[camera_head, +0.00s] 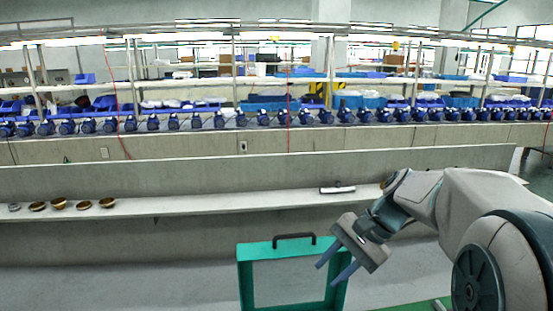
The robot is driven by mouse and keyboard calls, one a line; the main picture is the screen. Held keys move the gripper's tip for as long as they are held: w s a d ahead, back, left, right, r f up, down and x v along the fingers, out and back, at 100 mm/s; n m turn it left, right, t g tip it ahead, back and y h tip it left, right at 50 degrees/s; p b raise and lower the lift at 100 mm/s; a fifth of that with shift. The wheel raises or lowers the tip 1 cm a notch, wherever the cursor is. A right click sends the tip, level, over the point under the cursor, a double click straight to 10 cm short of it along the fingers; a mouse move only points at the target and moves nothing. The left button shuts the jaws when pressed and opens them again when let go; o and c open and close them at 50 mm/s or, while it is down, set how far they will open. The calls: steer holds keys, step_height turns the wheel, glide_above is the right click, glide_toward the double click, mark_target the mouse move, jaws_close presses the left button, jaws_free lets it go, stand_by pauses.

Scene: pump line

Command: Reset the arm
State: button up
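My arm reaches in from the right side of the head view. My gripper (335,268) points down and to the left, with its two blue-grey fingers spread apart. I see nothing between the fingers. It is in front of the right part of a green frame-like box (245,272) with a dark handle on top, and the fingers overlap the box's right edge in the picture. Whether they touch it I cannot tell.
A long grey shelf (230,203) runs across behind the box. Several brass-coloured round parts (59,203) lie at its left, and a dark and white bar-like item (337,188) lies toward its right. Several blue pumps (220,120) line the conveyor behind. Floor left of the box is clear.

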steer(key=s+d+f+n+t+h, duration=0.1)
steer(key=s+f+n+h, duration=0.1)
steer(key=s, duration=0.5)
steer(key=s+d+f+n+t+h, duration=0.1)
steer(key=s+f+n+t+h, duration=0.1)
steer(key=s+n+h, duration=0.3)
steer(key=shift+s+d+f+n+t, duration=0.35)
steer(key=shift+s+f+n, duration=0.35)
steer(key=shift+s, duration=0.55)
